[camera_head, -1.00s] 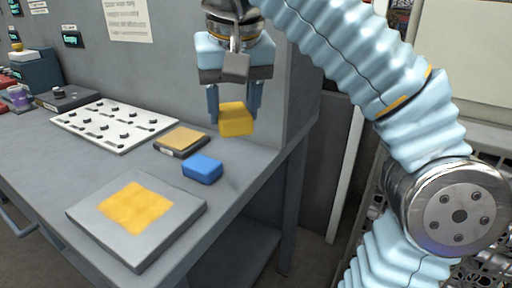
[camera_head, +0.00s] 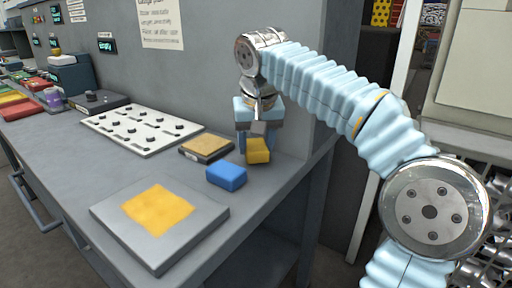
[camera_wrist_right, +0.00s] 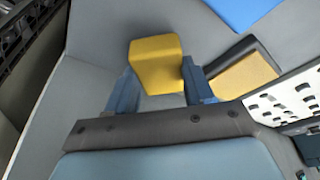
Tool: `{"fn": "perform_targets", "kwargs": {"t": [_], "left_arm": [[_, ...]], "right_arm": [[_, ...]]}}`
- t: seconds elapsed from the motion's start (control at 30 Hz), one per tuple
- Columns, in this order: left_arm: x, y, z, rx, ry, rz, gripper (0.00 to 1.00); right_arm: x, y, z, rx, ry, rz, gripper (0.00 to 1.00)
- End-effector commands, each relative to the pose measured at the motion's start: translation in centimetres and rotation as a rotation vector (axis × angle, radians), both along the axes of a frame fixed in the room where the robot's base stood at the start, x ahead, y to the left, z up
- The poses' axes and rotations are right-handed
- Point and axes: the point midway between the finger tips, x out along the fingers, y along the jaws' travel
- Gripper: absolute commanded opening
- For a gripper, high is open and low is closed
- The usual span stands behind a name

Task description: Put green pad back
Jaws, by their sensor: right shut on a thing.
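My right gripper (camera_head: 256,146) is shut on a yellow block (camera_head: 258,152), low over the bench near its right end. I cannot tell whether the block touches the bench. In the right wrist view the yellow block (camera_wrist_right: 156,64) sits between the two blue fingers of the gripper (camera_wrist_right: 160,82). No green pad shows clearly; a small greenish patch (camera_head: 19,75) lies among coloured flat pieces at the far left, too small to make out. My left gripper is not in view.
A blue block (camera_head: 226,175) and a tan-topped pad (camera_head: 206,147) lie close to the held block. A grey plate with a yellow square (camera_head: 103,212) is at the front. A white panel with black knobs (camera_head: 110,138) lies behind. The grey wall stands close behind the gripper.

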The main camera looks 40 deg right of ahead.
Motion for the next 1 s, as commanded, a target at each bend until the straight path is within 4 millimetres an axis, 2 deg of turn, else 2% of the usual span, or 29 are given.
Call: {"fn": "perform_targets", "kwargs": {"t": [0.07, 0.43, 0.47, 0.6, 0.87, 1.0], "left_arm": [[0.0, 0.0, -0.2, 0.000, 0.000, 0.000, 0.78], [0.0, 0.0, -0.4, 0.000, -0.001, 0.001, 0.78], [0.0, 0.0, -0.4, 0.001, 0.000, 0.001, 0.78], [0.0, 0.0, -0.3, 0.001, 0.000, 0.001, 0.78], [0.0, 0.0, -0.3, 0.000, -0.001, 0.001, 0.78], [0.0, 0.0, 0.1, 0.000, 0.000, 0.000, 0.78]], "right_arm": [[-0.1, 0.0, -0.7, 0.000, 0.000, -0.001, 0.28], [0.0, 0.0, -1.1, 0.000, -0.001, -0.001, 0.28], [0.0, 0.0, -1.0, 0.000, -0.001, -0.001, 0.55], [0.0, 0.0, -1.0, 0.000, -0.001, -0.001, 0.77], [0.0, 0.0, -0.9, 0.000, -0.001, -0.001, 0.78], [-0.1, 0.1, 0.1, 0.000, -0.004, 0.000, 0.78]]}}
